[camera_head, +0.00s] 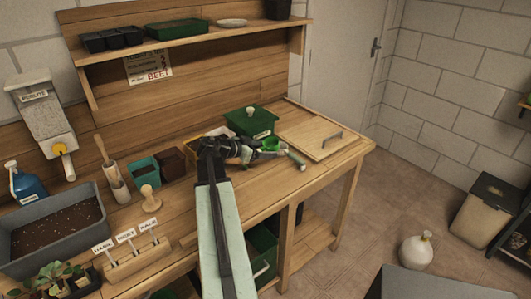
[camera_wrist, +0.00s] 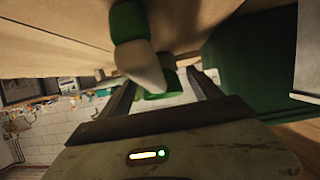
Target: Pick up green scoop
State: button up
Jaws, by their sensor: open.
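The green scoop (camera_head: 269,146) lies on the workbench just past the end of my arm in the head view. It is partly hidden by my gripper (camera_head: 256,152). In the wrist view, green and pale parts that look like the scoop (camera_wrist: 128,22) reach from the top down between the fingers. My gripper (camera_wrist: 162,88) is open, its two dark fingers apart on either side of the lower green part. I cannot tell whether either finger touches it.
A green lidded box (camera_head: 251,122) stands close behind the scoop. A wooden board with a handle (camera_head: 318,137) lies to the right. Brown and teal pots (camera_head: 145,171), a wooden stamp (camera_head: 150,198) and a label rack (camera_head: 137,256) stand to the left. A shelf (camera_head: 200,42) runs above.

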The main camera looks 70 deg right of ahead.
aim_at(264, 147)
jog(key=c, duration=1.6)
notch_tip(264, 147, up, 10)
jog(key=p, duration=1)
jog(key=shift+r, duration=0.2)
jog(key=a+f, duration=0.1)
jog(key=w+a+f+t+y, duration=0.1)
jog(key=f, duration=0.1)
jog(key=w+a+f+t+y+p, duration=0.1)
jog(key=a+f, duration=0.1)
jog(key=shift+f+n, duration=0.1)
jog(key=shift+n, duration=0.2)
notch_tip(264, 147, down, 7)
jog(key=b, duration=0.7)
jog(key=shift+f+b, duration=0.5)
jog(key=shift+b, duration=0.1)
jog(key=o, duration=1.6)
